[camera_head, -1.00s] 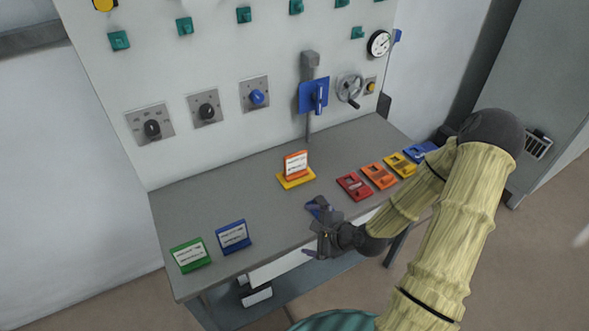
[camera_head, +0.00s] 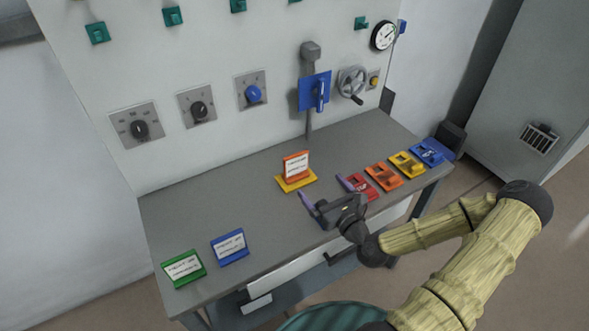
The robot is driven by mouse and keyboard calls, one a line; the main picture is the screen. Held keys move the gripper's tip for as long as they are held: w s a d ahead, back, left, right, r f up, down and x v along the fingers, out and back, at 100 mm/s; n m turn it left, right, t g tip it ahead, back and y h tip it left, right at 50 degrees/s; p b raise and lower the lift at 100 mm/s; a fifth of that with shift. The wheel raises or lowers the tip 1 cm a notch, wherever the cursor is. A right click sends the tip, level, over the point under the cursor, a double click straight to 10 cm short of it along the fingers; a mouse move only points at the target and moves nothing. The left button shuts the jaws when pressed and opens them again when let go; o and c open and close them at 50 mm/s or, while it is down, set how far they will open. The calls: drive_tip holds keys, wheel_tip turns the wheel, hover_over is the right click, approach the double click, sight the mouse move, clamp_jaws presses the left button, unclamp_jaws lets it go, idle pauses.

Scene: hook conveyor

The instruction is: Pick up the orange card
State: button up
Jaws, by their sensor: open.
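The orange card (camera_head: 296,165) stands upright on a yellow base (camera_head: 283,184) toward the back middle of the grey table (camera_head: 220,205). It has a white label on its front; the text is too small to read. My gripper (camera_head: 326,196) is open and empty over the table's front edge, to the lower right of the card and apart from it. Its two fingers are spread, one to the left and one near the red holder. No part of the card is hidden by my gripper.
A red holder (camera_head: 362,188), an orange holder (camera_head: 384,176), a yellow holder (camera_head: 406,164) and a blue holder (camera_head: 428,152) line the table's right side. A panel (camera_head: 220,60) with knobs rises behind. The table's middle left is clear.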

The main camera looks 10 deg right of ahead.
sight(297, 156)
drive_tip(key=shift+s, duration=0.1)
drive_tip(key=shift+w+a+f+b, duration=0.1)
drive_tip(key=shift+w+f+b, duration=0.1)
drive_tip(key=shift+w+b, duration=0.4)
drive_tip(key=x, duration=1.1)
drive_tip(key=shift+s+a+r, duration=0.1)
drive_tip(key=shift+a+r, duration=0.05)
drive_tip(key=shift+a, duration=0.1)
drive_tip(key=shift+d, duration=0.1)
drive_tip(key=shift+p+x, duration=0.45)
drive_tip(key=shift+x, duration=2.25)
drive_tip(key=shift+d+r, duration=0.1)
